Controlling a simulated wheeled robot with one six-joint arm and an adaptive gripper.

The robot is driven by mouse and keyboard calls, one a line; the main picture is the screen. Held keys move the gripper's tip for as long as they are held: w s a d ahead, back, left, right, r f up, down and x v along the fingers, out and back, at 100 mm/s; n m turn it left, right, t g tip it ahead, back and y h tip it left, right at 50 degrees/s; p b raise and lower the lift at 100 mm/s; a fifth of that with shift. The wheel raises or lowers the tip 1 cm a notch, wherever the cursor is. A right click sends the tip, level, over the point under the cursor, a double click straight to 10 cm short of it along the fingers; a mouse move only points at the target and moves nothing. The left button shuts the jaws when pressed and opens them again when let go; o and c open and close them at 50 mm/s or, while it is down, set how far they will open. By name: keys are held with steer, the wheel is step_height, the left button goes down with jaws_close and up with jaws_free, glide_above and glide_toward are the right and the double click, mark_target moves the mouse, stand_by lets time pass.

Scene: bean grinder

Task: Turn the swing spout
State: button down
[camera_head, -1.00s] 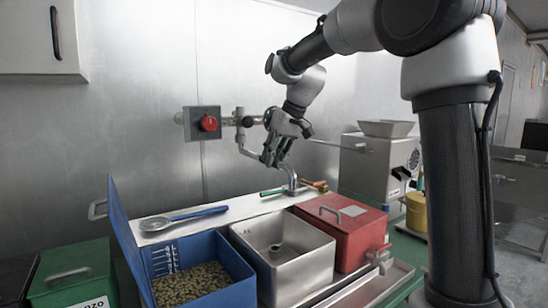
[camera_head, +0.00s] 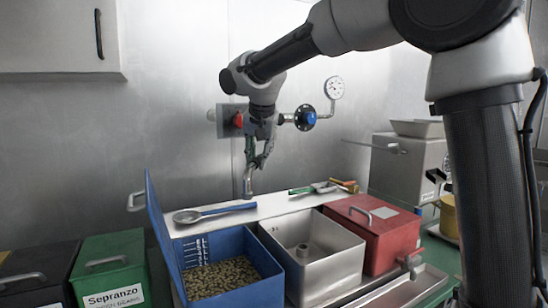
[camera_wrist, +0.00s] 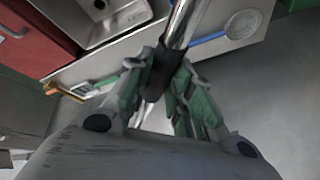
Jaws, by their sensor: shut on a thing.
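The swing spout (camera_head: 248,184) is a metal tube that hangs down at the back wall, with its lower end over the left part of the white ledge. My gripper (camera_head: 260,158) is shut around it from above and hides its upper part. In the wrist view the shiny spout tube (camera_wrist: 180,24) runs between the green-padded fingers of my gripper (camera_wrist: 163,78). A dark sleeve section of it sits between the fingers.
A blue bin (camera_head: 190,263) with beans, a steel basin (camera_head: 325,272) and a red lidded box (camera_head: 385,236) stand in front. A blue valve knob (camera_head: 310,118), gauge (camera_head: 334,87) and red knob (camera_head: 238,120) are on the wall.

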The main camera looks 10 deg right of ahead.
steer(key=shift+w+a+m+h, duration=0.15)
steer(key=shift+w+a+m, duration=0.15)
steer(key=shift+a, duration=0.2)
steer(key=shift+w+a+m+h, duration=0.15)
steer(key=shift+a+m, duration=0.15)
steer(key=shift+a, duration=0.25)
steer(key=shift+w+a+m+h, duration=0.1)
steer(key=shift+w+a+m, duration=0.2)
steer(key=shift+a, duration=0.2)
steer(key=c, duration=1.3)
jaws_free()
steer(key=shift+s+r, duration=0.1)
steer(key=v, duration=1.1)
steer(key=shift+s+r, duration=0.2)
steer(key=shift+r, duration=0.15)
